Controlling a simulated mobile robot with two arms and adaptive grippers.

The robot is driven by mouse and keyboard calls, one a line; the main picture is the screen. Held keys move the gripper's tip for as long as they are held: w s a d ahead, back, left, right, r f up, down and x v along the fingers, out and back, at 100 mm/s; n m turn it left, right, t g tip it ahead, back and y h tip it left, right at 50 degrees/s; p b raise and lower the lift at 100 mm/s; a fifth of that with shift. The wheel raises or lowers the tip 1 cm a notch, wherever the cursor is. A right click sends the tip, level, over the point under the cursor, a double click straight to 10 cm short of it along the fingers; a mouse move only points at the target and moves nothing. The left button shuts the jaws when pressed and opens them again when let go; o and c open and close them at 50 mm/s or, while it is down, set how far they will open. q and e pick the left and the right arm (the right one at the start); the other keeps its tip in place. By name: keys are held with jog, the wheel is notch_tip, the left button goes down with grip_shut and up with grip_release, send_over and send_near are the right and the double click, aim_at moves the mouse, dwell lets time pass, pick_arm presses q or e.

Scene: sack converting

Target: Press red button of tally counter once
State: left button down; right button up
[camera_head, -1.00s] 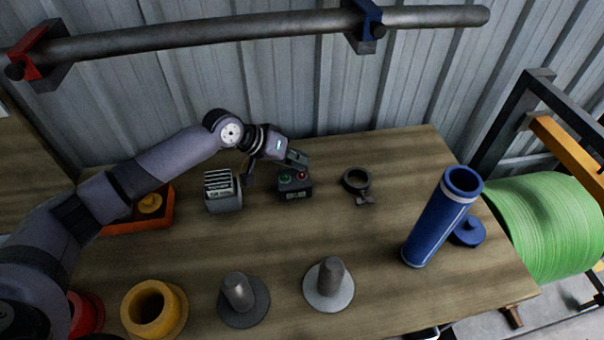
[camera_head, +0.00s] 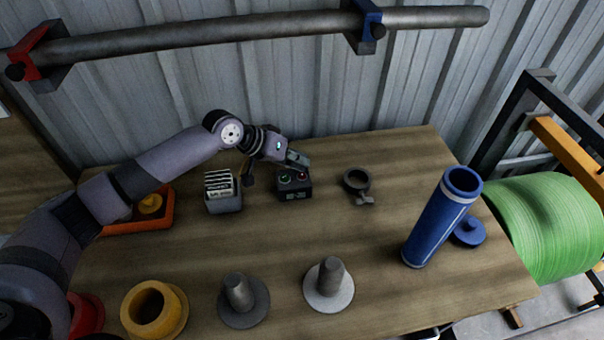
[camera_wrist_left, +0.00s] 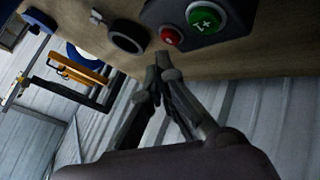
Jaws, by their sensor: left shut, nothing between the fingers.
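The tally counter (camera_head: 294,194) is a small dark box on the wooden table, with a green button on its left, a red button (camera_head: 303,176) on its right and a small display on its front. Its digits are too small to read surely. My left gripper (camera_head: 303,165) is shut and empty, its tips just behind and above the red button. In the left wrist view, the closed fingertips (camera_wrist_left: 163,62) are close beside the red button (camera_wrist_left: 171,37), and the green button (camera_wrist_left: 204,20) is farther right. I cannot tell whether the tips touch the red button. My right gripper is not in view.
A grey card holder (camera_head: 224,203) stands left of the counter, and a dark ring clamp (camera_head: 357,181) lies right of it. Several spools and posts line the front. The table's middle is clear.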

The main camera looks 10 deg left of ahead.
aim_at(300, 173)
pick_arm(q)
jog(key=shift+f, duration=0.4)
jog(key=shift+f, duration=0.45)
dwell(0.7)
jog(key=shift+r+p, duration=0.85)
jog(key=shift+p, duration=0.1)
notch_tip(300, 173, up, 5)
jog(key=p, duration=0.5)
jog(key=shift+r, duration=0.1)
dwell(0.5)
